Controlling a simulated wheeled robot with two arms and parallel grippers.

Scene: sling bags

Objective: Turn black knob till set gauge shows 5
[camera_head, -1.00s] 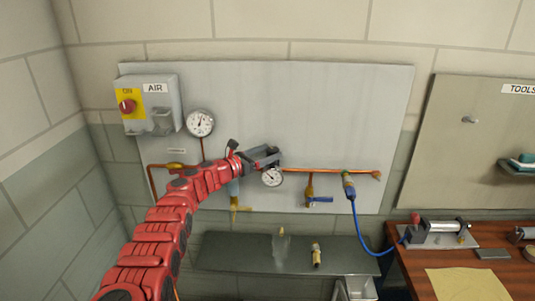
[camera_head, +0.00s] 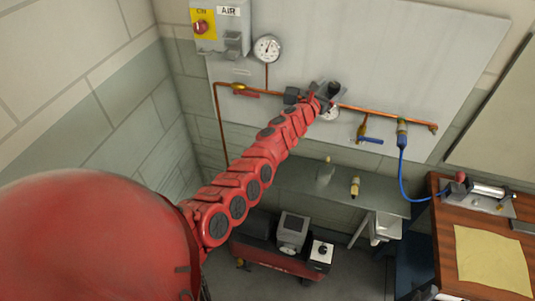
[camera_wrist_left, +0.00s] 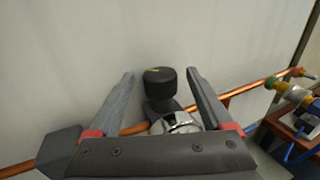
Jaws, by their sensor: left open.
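The black knob (camera_head: 334,88) stands on the regulator on the copper pipe, above the small white set gauge (camera_head: 330,114). My left gripper (camera_head: 327,93) is at the knob. In the left wrist view the knob (camera_wrist_left: 161,86) has a small yellow mark on top and sits between the two open fingers (camera_wrist_left: 161,75), with a visible gap on each side. The set gauge (camera_wrist_left: 178,122) is partly hidden behind the gripper body and seen edge-on. Its needle and figures cannot be read in either view. My right gripper is not in view.
A larger round gauge (camera_head: 267,48) and an AIR switch box (camera_head: 221,28) are on the panel to the left. A blue-handled valve (camera_head: 369,139) and a blue hose (camera_head: 403,170) are to the right. A grey shelf (camera_head: 290,185) is below. A wooden bench (camera_head: 450,215) stands at the right.

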